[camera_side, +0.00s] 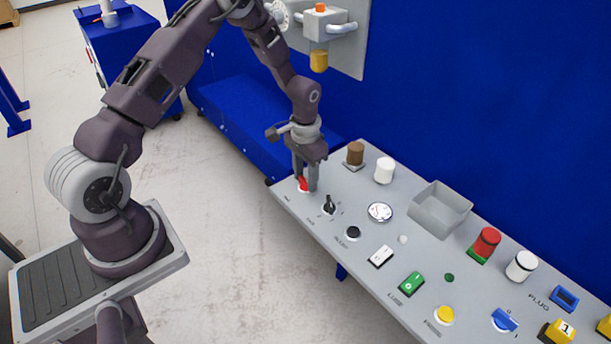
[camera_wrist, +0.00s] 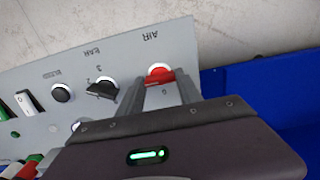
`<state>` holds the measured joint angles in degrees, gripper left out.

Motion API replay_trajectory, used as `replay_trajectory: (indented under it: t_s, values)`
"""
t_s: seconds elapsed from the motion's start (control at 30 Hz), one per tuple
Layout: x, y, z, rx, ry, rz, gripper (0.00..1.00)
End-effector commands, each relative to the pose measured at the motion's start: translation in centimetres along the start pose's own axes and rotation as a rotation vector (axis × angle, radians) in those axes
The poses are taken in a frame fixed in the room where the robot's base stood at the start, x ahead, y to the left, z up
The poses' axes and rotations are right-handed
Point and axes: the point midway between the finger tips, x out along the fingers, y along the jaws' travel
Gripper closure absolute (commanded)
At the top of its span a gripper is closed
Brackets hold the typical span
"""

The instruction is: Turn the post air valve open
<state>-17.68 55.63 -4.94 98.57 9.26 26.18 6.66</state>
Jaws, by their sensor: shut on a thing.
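The air valve is a red knob (camera_side: 303,185) on a white round base at the far left end of the grey panel (camera_side: 284,189). In the wrist view the red knob (camera_wrist: 160,75) sits below the printed word AIR. My gripper (camera_side: 306,184) points down at the panel's left end, with its fingers at the red knob. In the wrist view my gripper (camera_wrist: 162,84) is shut on the knob, and the fingers hide part of it. The knob's exact angle is hard to tell.
A black selector knob (camera_side: 329,205) stands close beside the valve, and it also shows in the wrist view (camera_wrist: 103,89).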

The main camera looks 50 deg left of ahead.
Motion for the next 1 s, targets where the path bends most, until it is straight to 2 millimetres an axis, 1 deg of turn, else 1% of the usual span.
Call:
replay_trajectory:
  t_s: [0.47, 0.5, 0.57, 0.6, 0.9, 0.97, 1.0]
  values:
    - [0.0, 0.1, 0.1, 0.017, -0.002, 0.001, 0.99]
    - [0.0, 0.1, 0.1, 0.017, -0.002, 0.001, 0.56]
    - [0.0, 0.1, 0.1, 0.016, -0.002, 0.000, 0.44]
    - [0.0, 0.0, 0.1, 0.016, -0.002, 0.000, 0.37]
    - [-0.1, 0.0, 0.0, 0.014, 0.000, 0.000, 0.36]
    - [-0.7, 0.0, -0.1, 0.014, 0.002, -0.001, 0.36]
    - [-1.4, 0.0, -0.1, 0.013, 0.002, -0.001, 0.36]
